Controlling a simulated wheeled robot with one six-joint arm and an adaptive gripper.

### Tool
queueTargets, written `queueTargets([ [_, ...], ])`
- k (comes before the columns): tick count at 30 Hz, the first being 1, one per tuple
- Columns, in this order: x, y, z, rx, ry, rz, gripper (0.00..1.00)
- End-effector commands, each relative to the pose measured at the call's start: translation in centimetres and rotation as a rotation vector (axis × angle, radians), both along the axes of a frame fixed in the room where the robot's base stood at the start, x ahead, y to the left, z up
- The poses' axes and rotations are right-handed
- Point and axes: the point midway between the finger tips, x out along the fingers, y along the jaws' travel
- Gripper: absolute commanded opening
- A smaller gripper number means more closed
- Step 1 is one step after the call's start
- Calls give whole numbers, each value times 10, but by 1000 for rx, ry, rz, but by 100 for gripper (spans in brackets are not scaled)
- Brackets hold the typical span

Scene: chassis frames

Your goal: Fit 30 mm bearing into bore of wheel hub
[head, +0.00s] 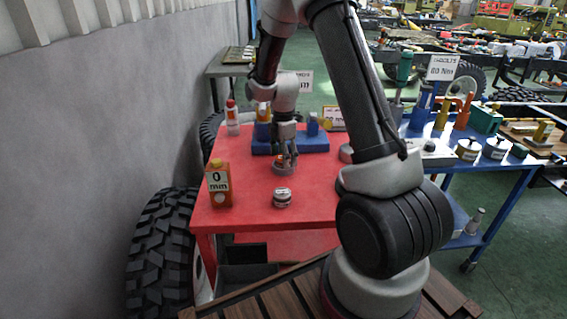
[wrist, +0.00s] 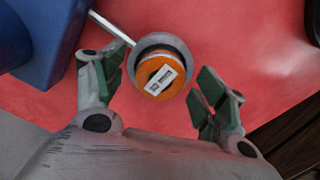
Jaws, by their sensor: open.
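A grey ring-shaped hub (wrist: 181,46) shows in the wrist view, with a rod running from it to a blue block (wrist: 40,40). An orange round part with a white label, seemingly the bearing (wrist: 152,68), sits within the ring's outline. Its label is too small to read, and I cannot tell how deep it sits. My gripper (wrist: 159,82) is open, with a green-padded finger on either side of the orange part and visible gaps. In the head view my gripper (head: 286,158) is low over the hub (head: 282,170), partly hiding it.
A silver banded cylinder (head: 282,198) stands nearer on the red table (head: 250,215). A blue block (head: 312,143) lies behind my gripper. A blue bench (head: 500,168) with tools stands at right.

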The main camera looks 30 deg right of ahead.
Motion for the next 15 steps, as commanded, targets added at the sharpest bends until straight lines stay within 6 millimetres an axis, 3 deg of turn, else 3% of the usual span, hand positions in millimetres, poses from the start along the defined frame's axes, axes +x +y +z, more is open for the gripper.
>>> queueTargets([
  [2,0,0,0,0,0,0,63],
  [12,0,0,1,0,0,0,3],
  [15,0,0,1,0,0,0,3],
])
